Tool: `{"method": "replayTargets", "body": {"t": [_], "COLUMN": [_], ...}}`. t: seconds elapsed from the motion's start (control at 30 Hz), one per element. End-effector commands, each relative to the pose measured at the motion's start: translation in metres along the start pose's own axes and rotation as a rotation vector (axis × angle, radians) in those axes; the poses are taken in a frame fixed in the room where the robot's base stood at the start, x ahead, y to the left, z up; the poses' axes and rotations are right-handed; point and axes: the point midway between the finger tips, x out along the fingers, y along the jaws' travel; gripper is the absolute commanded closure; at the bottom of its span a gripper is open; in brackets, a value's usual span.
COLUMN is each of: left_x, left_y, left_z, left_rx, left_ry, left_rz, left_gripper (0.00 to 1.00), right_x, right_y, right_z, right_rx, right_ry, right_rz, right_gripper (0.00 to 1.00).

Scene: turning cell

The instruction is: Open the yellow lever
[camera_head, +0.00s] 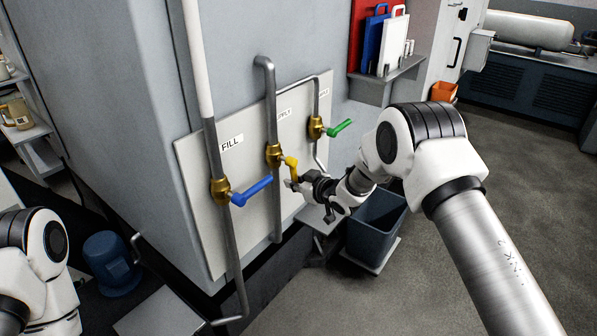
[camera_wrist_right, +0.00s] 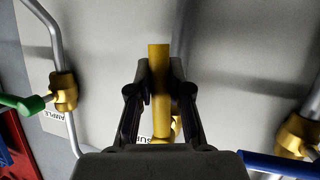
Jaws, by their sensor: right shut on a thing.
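The yellow lever (camera_head: 291,163) sits on a brass valve (camera_head: 274,154) on the middle pipe of a grey wall panel. In the head view it points right and bends downward toward my right gripper (camera_head: 290,184). In the right wrist view the yellow lever (camera_wrist_right: 160,90) stands between the two dark fingers of the gripper (camera_wrist_right: 160,85), which are shut on it. The lower part of the lever is partly hidden by the gripper body. My left arm shows at the lower left of the head view, but its gripper is out of view.
A blue lever (camera_head: 251,191) on the FILL valve is to the left, and a green lever (camera_head: 340,127) is to the right. Vertical pipes (camera_head: 226,255) stand before the panel (camera_head: 205,190). A dark bin (camera_head: 375,222) stands below my right arm. Open floor lies at lower right.

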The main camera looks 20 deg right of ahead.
Motion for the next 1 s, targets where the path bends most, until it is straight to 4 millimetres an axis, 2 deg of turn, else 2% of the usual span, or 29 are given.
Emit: {"method": "replayTargets", "body": {"t": [0.03,0.23,0.83,0.87,0.9,0.93,1.0], "left_x": [-0.007,-0.015,-0.018,-0.018,-0.018,-0.018,-0.018], "left_y": [0.000,0.000,0.000,0.000,0.000,0.000,0.000], "left_z": [0.000,0.000,0.000,0.000,0.000,0.000,0.000], "left_rx": [0.000,0.000,0.000,0.000,0.000,0.000,0.000], "left_ry": [0.000,0.000,0.000,0.000,0.000,0.000,0.000], "left_rz": [0.000,0.000,0.000,0.000,0.000,0.000,0.000], "left_gripper": [0.34,0.34,0.34,0.34,0.34,0.34,0.34], "right_x": [-0.002,-0.002,-0.002,-0.002,-0.002,-0.002,-0.002], "right_y": [-0.002,-0.008,-0.012,-0.012,-0.012,-0.012,-0.011], "right_z": [-0.004,-0.002,0.000,0.000,0.000,0.000,0.000], "right_rx": [0.024,0.105,0.147,0.147,0.147,0.147,0.147], "right_ry": [-0.004,-0.021,-0.030,-0.030,-0.030,-0.030,-0.030], "right_rz": [-0.011,-0.044,-0.061,-0.062,-0.061,-0.061,-0.061], "right_gripper": [1.00,1.00,1.00,0.75,0.61,0.56,0.56]}}
